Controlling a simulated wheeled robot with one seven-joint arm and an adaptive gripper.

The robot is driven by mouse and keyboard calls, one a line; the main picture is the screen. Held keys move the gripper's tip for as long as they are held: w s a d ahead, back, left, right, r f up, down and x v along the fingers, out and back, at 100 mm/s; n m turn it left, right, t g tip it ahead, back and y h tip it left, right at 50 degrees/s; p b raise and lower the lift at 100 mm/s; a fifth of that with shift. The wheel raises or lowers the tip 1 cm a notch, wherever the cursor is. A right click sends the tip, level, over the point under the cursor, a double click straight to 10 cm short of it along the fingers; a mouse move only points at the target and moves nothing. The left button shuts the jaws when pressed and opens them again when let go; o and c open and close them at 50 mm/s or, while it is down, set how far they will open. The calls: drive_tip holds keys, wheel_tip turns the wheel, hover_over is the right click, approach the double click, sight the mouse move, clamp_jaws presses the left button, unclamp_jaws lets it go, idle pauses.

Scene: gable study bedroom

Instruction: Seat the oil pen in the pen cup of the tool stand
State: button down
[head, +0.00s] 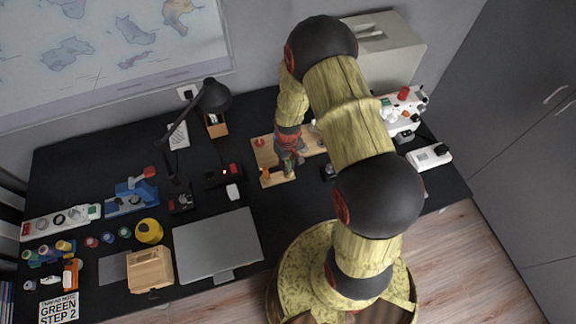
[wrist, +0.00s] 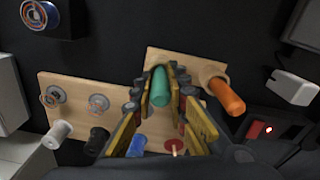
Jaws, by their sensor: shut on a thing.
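My gripper (wrist: 161,76) is shut on a green cylinder (wrist: 160,88), which looks like the oil pen; only its rounded green end shows between the fingers. In the head view my gripper (head: 289,162) is over the wooden tool stand (head: 263,156), and the held piece is hidden. The stand (wrist: 76,84) also shows in the wrist view below the fingers. An orange-handled tool (wrist: 226,97) leans out of a round wooden holder (wrist: 211,72) beside the right finger. I cannot tell which holder is the pen cup or whether the green piece is in one.
On the stand are a white spool (wrist: 58,131), a black spool (wrist: 97,139), a blue piece (wrist: 137,145) and metal rings. A black box with a red light (wrist: 268,130) and a white block (wrist: 292,88) are close on the right. A lamp (head: 214,97) stands left.

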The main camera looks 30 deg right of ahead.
drive_tip(key=shift+f, duration=0.2)
drive_tip(key=shift+f, duration=0.1)
drive_tip(key=shift+f, duration=0.15)
drive_tip(key=c, duration=1.9)
unclamp_jaws()
drive_tip(key=shift+o, duration=0.7)
